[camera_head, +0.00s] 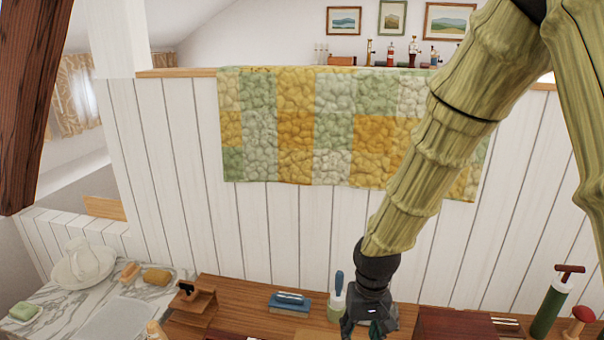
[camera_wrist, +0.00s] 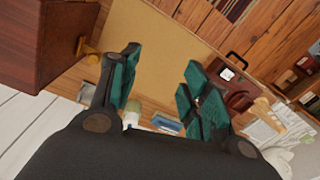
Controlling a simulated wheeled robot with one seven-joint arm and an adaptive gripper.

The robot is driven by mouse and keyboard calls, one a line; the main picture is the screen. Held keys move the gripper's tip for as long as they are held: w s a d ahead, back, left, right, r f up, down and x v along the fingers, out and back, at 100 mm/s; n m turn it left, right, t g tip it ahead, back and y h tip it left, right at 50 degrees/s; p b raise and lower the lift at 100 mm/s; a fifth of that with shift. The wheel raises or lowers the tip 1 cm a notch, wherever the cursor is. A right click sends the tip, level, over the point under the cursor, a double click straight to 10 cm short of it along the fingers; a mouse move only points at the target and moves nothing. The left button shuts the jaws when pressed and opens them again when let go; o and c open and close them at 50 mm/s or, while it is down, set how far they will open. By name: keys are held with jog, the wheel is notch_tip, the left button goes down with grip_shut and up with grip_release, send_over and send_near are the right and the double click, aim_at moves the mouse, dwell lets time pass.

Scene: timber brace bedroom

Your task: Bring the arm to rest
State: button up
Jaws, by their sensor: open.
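My arm, with a pale green bamboo-like surface, comes down from the upper right in the head view. My gripper (camera_head: 368,325) is at its lower end, over the wooden desk (camera_head: 240,290), partly cut off by the bottom edge. In the wrist view my gripper (camera_wrist: 160,95) shows two teal-padded fingers spread apart, with nothing between them. Below the fingers lies a bare tan surface (camera_wrist: 150,45).
A blue-handled brush (camera_head: 338,300) and a blue block-like tool (camera_head: 289,302) are left of my gripper. A green cylinder with a handle (camera_head: 552,302) stands at right. A marble top (camera_head: 75,305) is at left. A white panelled wall (camera_head: 300,225) with a patchwork quilt (camera_head: 295,125) rises behind.

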jog(key=s+d+f+b, duration=0.15)
jog(key=s+f, duration=0.25)
jog(key=f, duration=0.5)
jog(key=s+d+f+b, duration=0.1)
jog(key=s+f+b, duration=0.25)
jog(key=f, duration=0.65)
jog(key=s+d+f+b, duration=0.1)
jog(key=s+f, duration=0.3)
jog(key=f, duration=0.5)
jog(key=s+d+f+b, duration=0.2)
jog(key=s+d+f, duration=0.1)
jog(key=s+f, duration=0.4)
jog(key=s+d+f+m+b, duration=0.1)
jog(key=s+d+f+b, duration=0.2)
jog(key=s+f, duration=0.4)
jog(key=shift+s+d+f+h, duration=0.15)
jog(key=shift+s+f+h, duration=0.2)
jog(key=shift+s, duration=0.2)
